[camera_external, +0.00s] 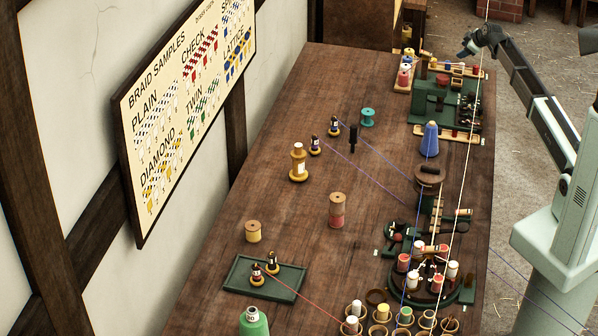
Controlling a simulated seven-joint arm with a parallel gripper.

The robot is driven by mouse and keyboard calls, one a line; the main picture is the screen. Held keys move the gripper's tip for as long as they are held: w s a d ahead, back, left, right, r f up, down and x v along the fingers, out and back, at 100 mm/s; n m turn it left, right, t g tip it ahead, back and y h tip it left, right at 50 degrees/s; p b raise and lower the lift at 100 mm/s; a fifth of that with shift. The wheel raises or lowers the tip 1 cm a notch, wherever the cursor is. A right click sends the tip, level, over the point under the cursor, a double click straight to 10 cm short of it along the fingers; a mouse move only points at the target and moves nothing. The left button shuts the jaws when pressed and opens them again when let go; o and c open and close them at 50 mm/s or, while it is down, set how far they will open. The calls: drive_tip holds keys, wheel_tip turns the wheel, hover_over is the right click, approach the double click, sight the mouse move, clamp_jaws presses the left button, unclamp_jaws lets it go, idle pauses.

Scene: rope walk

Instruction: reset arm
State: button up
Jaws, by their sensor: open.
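My gripper (468,47) is at the upper right, raised over the far right edge of the wooden table (262,178). It looks open, with nothing visible between its fingers, though it is small in the picture. My arm reaches to it from the pale base at the right. The gripper appears apart from the spools and racks below it.
A green braiding device (432,290) with red and white bobbins stands at the front right. A green tray (238,272) holds small bobbins. A blue cone (430,138) and green rack (432,97) stand at the right. Threads cross the table; its left middle is mostly clear.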

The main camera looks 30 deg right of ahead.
drive_tip(key=s+d+f+m+h, duration=0.1)
drive_tip(key=s+d+f+m, duration=0.15)
drive_tip(key=d, duration=0.95)
drive_tip(key=s+d+f+m+h, duration=0.2)
drive_tip(key=d+f, duration=0.2)
drive_tip(key=d, duration=0.8)
drive_tip(key=s+a+f+m+g+y, duration=0.1)
drive_tip(key=s+a+f+m, duration=0.15)
drive_tip(key=f, duration=0.85)
drive_tip(key=s+a+f+m+y, duration=0.1)
drive_tip(key=s+f, duration=0.2)
drive_tip(key=f, duration=0.7)
drive_tip(key=s+a+f+g+y, duration=0.25)
drive_tip(key=s+a+f, duration=0.35)
drive_tip(key=a+f, duration=0.7)
drive_tip(key=s+a+f+g+y, duration=0.1)
drive_tip(key=s+a+f+g, duration=0.1)
drive_tip(key=s+a+f, duration=0.5)
drive_tip(key=s+a+f+g+y, duration=0.15)
drive_tip(key=s+a+f, duration=0.25)
drive_tip(key=s+a, duration=0.4)
drive_tip(key=s+a+f+g+h, duration=0.1)
drive_tip(key=s+a+f+g, duration=0.3)
drive_tip(key=s+a, duration=1)
drive_tip(key=s+a+r+g+h, duration=0.1)
drive_tip(key=s+g, duration=0.3)
drive_tip(key=s, duration=1.5)
drive_tip(key=shift+s+a+n+h, duration=0.3)
drive_tip(key=shift+s+a+h, duration=0.1)
drive_tip(key=shift+a+h, duration=0.35)
